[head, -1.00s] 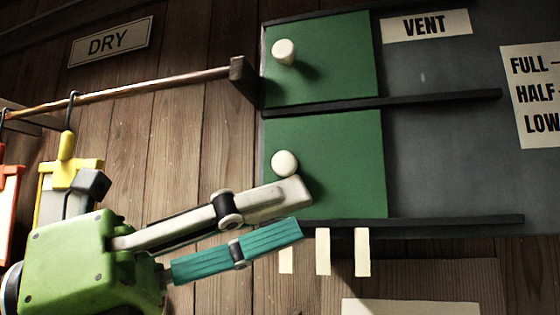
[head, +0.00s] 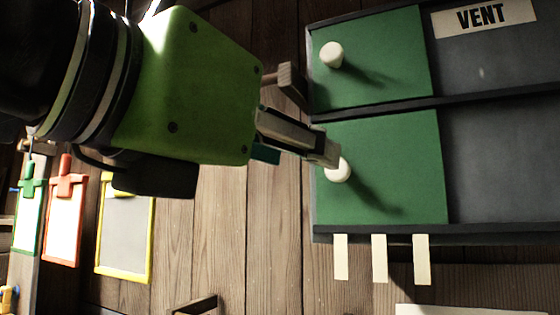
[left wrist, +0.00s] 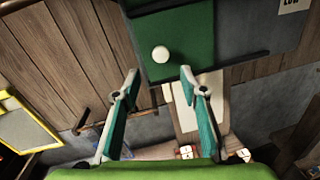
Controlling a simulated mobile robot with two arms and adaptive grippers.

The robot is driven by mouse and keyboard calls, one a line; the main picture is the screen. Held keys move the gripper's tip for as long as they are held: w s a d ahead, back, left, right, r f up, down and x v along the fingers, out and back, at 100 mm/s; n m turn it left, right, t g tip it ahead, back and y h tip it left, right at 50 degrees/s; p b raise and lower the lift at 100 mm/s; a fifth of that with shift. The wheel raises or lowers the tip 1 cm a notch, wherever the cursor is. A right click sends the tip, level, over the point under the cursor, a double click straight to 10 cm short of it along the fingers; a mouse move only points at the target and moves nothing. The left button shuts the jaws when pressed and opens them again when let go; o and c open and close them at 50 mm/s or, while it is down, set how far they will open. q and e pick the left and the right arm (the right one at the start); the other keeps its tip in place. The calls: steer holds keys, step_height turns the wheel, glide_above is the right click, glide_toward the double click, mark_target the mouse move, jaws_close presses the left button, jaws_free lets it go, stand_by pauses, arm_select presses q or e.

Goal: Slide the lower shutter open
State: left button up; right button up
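The lower shutter (head: 400,195) is a green panel at the left of its dark track, with a round cream knob (head: 338,170) near its left edge. In the left wrist view the same shutter (left wrist: 195,40) and knob (left wrist: 160,54) appear ahead of the fingers. My left gripper (head: 325,150) comes in from the left, and a fingertip overlaps the knob's upper left in the head view. In the left wrist view my left gripper (left wrist: 158,75) is open, with the knob between and just beyond the tips. I cannot tell whether they touch. My right gripper is not in view.
An upper green shutter (head: 375,75) with its own knob (head: 331,55) sits above, beside the VENT sign (head: 484,17). Dark rails (head: 480,228) border the panels. Cream strips (head: 379,258) hang below. Clipboards (head: 125,230) hang at the left. The track right of the lower shutter is clear.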

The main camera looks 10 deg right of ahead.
mark_target(374, 168)
arm_select(q)
steer(key=p+x, duration=0.4)
steer(key=x, duration=0.6)
steer(key=shift+w+d, duration=0.25)
jaws_close()
